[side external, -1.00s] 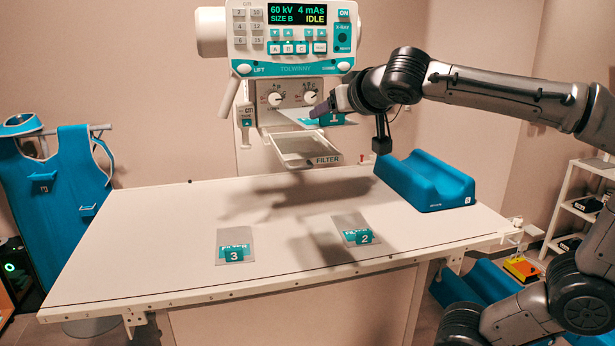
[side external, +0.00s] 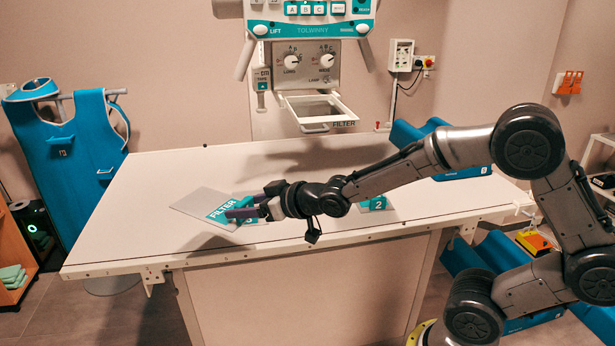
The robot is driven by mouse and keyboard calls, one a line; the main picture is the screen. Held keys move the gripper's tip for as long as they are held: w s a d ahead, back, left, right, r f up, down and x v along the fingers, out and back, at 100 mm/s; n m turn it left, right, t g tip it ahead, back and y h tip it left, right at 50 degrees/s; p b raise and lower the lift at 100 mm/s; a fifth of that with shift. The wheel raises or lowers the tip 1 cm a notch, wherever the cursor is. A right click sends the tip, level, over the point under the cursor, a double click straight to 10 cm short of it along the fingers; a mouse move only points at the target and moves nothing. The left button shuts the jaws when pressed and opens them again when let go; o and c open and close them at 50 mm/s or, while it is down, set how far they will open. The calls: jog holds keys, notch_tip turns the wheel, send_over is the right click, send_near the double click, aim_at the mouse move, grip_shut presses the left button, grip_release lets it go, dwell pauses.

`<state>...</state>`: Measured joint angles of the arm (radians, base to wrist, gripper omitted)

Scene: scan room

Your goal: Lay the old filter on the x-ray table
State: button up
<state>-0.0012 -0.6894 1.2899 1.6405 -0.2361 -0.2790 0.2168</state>
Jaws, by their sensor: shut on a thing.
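My gripper (side external: 246,207) is shut on the old filter (side external: 198,202), a thin grey plate with a teal FILTER label. It holds the plate at its labelled end, over the left part of the x-ray table (side external: 150,240). The plate overlaps filter 3 (side external: 249,222) in the picture and hides most of it. I cannot tell whether the plate touches the table or hangs just above it. Filter 2 (side external: 379,203) lies on the table to the right, partly behind my arm.
The filter drawer (side external: 318,112) of the x-ray head sticks out above the table's back and looks empty. A blue cradle (side external: 415,132) stands at the back right, partly behind my arm. The table's front left is clear.

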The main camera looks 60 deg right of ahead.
jog(key=s+d+f, duration=0.1)
jog(key=s+f, duration=0.2)
jog(key=f, duration=1.1)
jog(key=s+d+r+m+h, duration=0.3)
jog(key=s+d+r, duration=0.3)
jog(key=d, duration=0.5)
jog(key=s+d+r+m+h, duration=0.25)
jog(key=s+d+r, duration=0.35)
jog(key=d, duration=0.4)
jog(key=shift+n+g+h, duration=0.25)
jog(key=shift+g, duration=0.15)
jog(key=w+d+f, duration=0.2)
jog(key=w+f, duration=0.1)
jog(key=w+d+f, duration=0.3)
jog(key=w, duration=0.1)
jog(key=w+d+f, duration=0.3)
jog(key=w, duration=0.1)
jog(key=shift+w+f, duration=0.1)
jog(key=shift+f, duration=0.3)
jog(key=shift+w+d+f, duration=0.1)
jog(key=shift+f, duration=1.55)
jog(key=shift+f, duration=0.2)
